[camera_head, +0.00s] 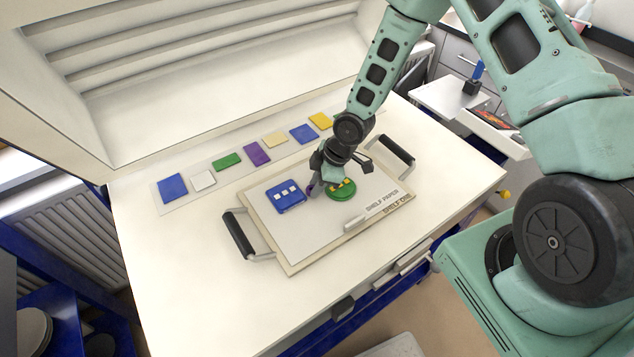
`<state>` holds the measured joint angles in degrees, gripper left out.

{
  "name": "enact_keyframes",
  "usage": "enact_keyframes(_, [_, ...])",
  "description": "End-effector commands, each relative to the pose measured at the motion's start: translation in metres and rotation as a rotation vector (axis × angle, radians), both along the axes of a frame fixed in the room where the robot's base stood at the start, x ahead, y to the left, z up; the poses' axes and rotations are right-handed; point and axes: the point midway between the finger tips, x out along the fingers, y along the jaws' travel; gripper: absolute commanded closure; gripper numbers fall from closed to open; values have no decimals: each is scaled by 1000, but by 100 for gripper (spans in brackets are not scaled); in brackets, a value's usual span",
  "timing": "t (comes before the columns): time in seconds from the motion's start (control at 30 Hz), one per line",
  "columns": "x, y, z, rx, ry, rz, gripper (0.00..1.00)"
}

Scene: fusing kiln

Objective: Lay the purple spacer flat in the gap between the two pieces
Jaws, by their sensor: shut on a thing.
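The gripper covers part of the green piece and most of the spacer. I cannot tell whether the spacer touches the paper or how it is tilted.
The shelf board (290,267) has black handles at left (239,236) and right (396,150). A pale stick (357,221) lies near its front. Behind is a strip of coloured tiles, including a purple tile (257,154). The kiln lid (200,60) stands open behind.

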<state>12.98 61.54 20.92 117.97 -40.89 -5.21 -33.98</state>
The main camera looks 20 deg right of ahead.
Motion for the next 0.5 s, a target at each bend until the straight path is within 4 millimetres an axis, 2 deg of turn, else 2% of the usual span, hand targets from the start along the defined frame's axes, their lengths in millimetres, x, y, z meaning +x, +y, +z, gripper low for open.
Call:
enact_keyframes(0.1, [0,0,-4,0,0,0,100])
enact_keyframes(0.13, [0,0,-3,0,0,0,71])
enact_keyframes(0.2, [0,0,-2,0,0,0,54])
enact_keyframes(0.5, [0,0,-1,0,0,0,54])
